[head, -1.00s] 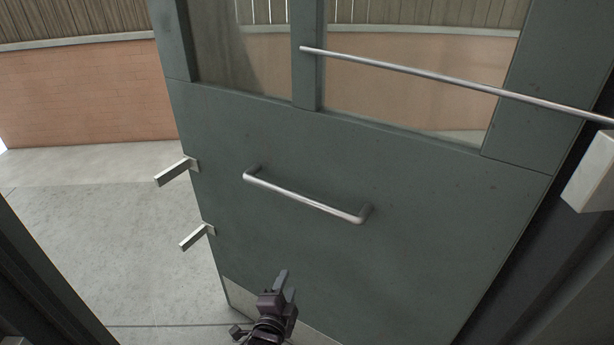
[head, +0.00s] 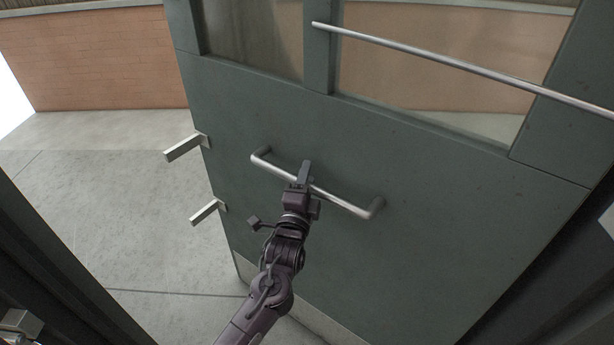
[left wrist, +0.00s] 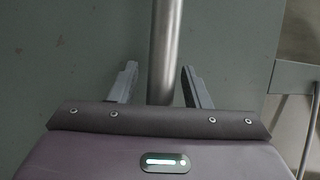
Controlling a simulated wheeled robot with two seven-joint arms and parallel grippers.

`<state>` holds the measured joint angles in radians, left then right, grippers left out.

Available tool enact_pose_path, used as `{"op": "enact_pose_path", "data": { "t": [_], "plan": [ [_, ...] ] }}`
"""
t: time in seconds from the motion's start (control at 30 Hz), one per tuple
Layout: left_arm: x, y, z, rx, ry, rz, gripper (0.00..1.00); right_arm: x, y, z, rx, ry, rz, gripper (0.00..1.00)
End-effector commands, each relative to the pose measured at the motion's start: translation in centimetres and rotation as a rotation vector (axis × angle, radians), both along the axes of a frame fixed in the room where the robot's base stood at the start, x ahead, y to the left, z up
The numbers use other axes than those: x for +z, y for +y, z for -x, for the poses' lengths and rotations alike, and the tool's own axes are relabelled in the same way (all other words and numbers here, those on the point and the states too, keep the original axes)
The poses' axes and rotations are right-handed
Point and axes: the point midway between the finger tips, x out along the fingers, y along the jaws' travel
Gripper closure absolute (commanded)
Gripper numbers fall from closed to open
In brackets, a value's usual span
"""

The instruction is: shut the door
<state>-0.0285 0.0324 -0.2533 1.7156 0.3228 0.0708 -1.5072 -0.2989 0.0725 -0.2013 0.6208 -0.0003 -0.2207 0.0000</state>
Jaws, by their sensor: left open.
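The green door (head: 430,220) stands ajar in the head view, with glass panes above and open ground past its left edge. A steel bar handle (head: 346,205) runs across its middle panel. My left gripper (head: 305,172) is at the handle in the head view and covers part of it. In the left wrist view the handle (left wrist: 165,50) passes between the two open fingers (left wrist: 157,85), with a gap on each side. My right gripper is not in view.
Two metal lever pieces (head: 186,147) (head: 208,211) stick out from the door's left edge. A thin steel rod (head: 450,66) crosses the upper door. Dark frame posts stand at both sides. Concrete ground (head: 110,200) and a brick wall (head: 110,60) lie outside.

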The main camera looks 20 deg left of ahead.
Motion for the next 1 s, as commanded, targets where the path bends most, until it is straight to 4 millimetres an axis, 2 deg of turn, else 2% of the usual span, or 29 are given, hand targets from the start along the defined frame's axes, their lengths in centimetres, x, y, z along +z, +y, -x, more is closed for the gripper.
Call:
{"op": "enact_pose_path", "data": {
  "t": [0.23,0.57,0.83,1.0],
  "plan": [
    [0.0,0.0,-0.1,0.000,0.001,0.001,0.57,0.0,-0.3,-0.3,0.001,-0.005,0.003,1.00],
    [-0.1,0.0,-0.1,0.000,0.001,0.001,1.00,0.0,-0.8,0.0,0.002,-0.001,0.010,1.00],
    [0.0,0.0,0.1,0.003,0.002,0.001,1.00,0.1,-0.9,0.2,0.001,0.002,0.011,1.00],
    [0.0,0.3,2.0,0.037,0.008,0.001,1.00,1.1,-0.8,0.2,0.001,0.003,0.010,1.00]
  ]
}}
